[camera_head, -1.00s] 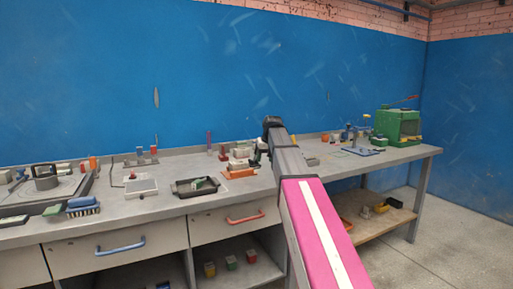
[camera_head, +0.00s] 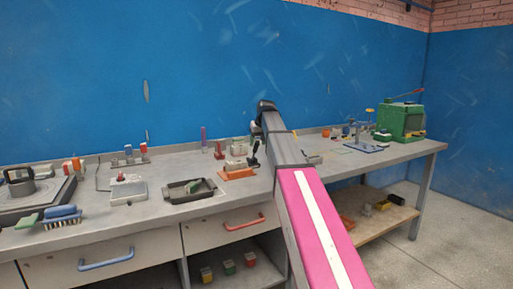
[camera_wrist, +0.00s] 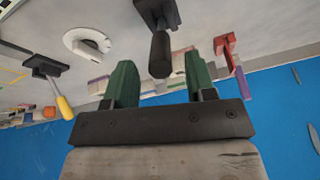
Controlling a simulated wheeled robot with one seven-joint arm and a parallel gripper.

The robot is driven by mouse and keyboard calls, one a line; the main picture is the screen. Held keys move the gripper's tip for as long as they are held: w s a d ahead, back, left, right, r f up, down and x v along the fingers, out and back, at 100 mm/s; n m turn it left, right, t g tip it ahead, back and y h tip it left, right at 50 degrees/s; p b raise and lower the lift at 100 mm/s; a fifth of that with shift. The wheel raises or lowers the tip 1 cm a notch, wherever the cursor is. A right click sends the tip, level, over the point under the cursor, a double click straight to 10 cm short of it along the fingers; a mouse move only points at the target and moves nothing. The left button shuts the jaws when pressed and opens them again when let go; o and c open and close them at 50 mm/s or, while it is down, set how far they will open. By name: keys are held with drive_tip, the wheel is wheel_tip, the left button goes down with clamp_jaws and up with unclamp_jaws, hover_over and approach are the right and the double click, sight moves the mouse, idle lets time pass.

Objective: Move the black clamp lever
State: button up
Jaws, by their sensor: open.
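The black clamp lever (camera_head: 255,153) stands up at the right end of an orange base (camera_head: 238,170) on the bench, close to the left of my arm. In the wrist view, which looks upside down, a black lever with a rounded handle (camera_wrist: 160,52) appears between the tips of my two green fingers. My gripper (camera_wrist: 160,68) is open, with a clear gap on both sides of the handle; no contact shows. How far the handle is from the fingers in depth I cannot tell. In the head view my fingers are hidden behind my arm.
A green machine (camera_head: 400,120) stands at the right end. The wrist view shows a white ring-shaped part (camera_wrist: 82,33) and a red part (camera_wrist: 226,50) near the lever.

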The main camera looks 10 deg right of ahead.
sight(256, 150)
drive_tip(key=shift+x, duration=1.8)
